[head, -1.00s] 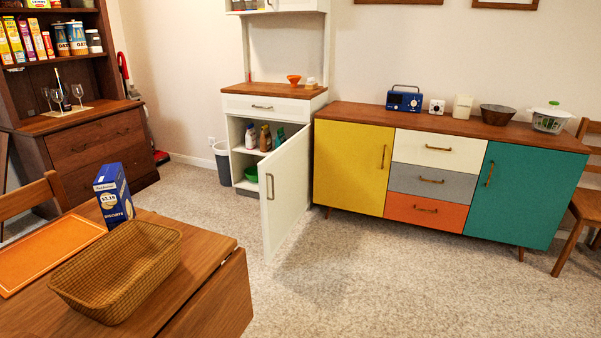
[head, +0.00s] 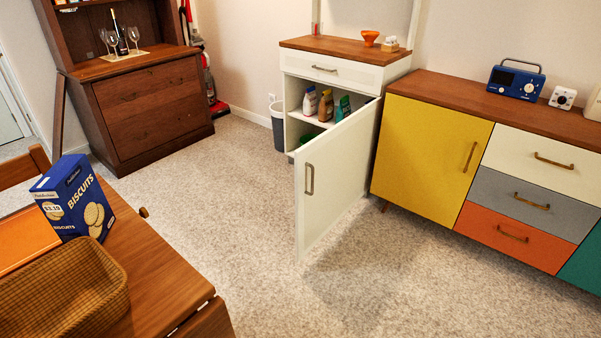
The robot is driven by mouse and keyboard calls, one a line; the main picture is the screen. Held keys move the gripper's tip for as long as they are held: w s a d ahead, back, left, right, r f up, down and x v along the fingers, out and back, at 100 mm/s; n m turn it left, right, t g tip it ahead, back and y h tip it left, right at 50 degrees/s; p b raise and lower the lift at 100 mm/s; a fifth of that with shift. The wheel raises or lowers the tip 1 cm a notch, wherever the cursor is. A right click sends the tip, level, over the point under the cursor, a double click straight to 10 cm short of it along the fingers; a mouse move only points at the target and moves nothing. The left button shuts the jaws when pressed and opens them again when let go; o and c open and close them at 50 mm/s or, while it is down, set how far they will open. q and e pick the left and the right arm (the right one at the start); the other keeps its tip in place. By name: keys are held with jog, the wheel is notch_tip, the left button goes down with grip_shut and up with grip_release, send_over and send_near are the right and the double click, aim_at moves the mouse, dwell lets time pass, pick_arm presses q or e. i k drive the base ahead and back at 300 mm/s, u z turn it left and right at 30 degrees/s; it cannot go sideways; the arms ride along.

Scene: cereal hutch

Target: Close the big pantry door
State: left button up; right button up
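The big pantry door (head: 338,180) is the white door on the lower part of the white hutch (head: 345,75). It stands wide open, swung out toward me from its right side. Its brass handle (head: 309,179) is on the near, free edge. Behind it the open cupboard shows bottles and bags (head: 325,105) on a shelf; the lower part is mostly hidden by the door. Neither of my grippers is in view.
A wooden table with a wicker basket (head: 70,290) and a blue biscuit box (head: 75,198) is at lower left. A colourful sideboard (head: 425,150) stands right of the door. Carpet (head: 215,200) is clear between table and door. A dark bin (head: 277,126) stands left of the hutch.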

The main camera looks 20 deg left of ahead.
aim_at(332, 170)
jog(key=u, duration=1.4)
jog(key=k, duration=0.2)
jog(key=z, duration=2.25)
jog(key=i, duration=1.1)
jog(key=u, duration=0.05)
